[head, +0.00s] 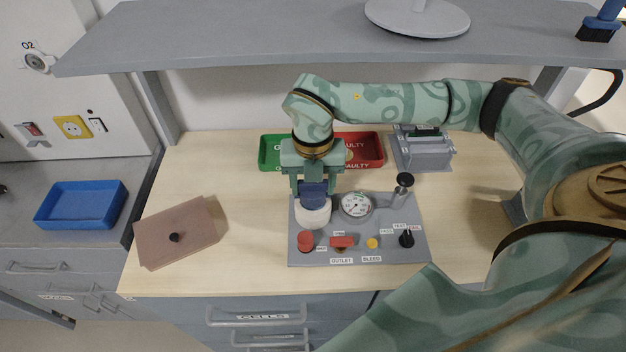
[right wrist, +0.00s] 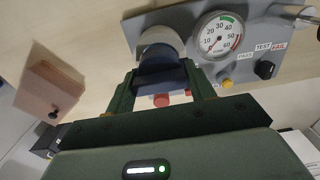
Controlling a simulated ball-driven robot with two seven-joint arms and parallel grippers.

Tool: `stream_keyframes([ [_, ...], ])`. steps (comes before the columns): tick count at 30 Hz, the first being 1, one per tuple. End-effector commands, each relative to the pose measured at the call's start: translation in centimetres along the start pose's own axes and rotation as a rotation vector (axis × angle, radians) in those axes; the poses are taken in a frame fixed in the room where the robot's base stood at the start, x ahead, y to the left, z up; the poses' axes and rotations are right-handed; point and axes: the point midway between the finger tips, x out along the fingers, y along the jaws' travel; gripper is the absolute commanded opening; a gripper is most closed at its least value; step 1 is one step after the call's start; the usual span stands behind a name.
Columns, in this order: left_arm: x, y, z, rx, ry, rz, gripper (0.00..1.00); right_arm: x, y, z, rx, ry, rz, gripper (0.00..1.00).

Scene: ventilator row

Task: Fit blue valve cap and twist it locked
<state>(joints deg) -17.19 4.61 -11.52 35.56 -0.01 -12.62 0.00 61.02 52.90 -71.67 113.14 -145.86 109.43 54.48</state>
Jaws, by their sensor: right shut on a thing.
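The blue valve cap (head: 313,194) is between the fingers of my right gripper (head: 312,190), which is shut on it. In the head view the cap is directly over the white round port (head: 312,213) on the grey test panel (head: 370,225). The right wrist view shows the cap (right wrist: 160,72) between the dark green fingers, against the white port (right wrist: 160,38). I cannot tell whether the cap is seated or only touching. My left gripper is not in view.
The panel carries a gauge (head: 356,205), a red knob (head: 306,241), a black-topped lever (head: 404,183) and a black switch (head: 407,238). Green (head: 270,152) and red (head: 369,148) trays lie behind. A brown box (head: 180,234) sits left. A shelf (head: 250,40) overhangs the back.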

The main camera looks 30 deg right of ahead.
Motion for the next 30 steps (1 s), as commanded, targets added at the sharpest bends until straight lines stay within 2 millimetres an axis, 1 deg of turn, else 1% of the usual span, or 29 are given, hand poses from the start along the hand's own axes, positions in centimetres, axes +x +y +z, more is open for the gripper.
stream_keyframes([
  [11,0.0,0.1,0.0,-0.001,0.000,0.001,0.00,0.0,0.0,0.0,0.000,0.000,0.000,0.32],
  [21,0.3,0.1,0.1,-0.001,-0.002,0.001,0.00,1.0,0.0,0.0,0.001,0.001,-0.001,0.32],
  [30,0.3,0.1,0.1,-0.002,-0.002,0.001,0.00,1.0,0.0,0.0,0.000,0.000,0.000,0.32],
])
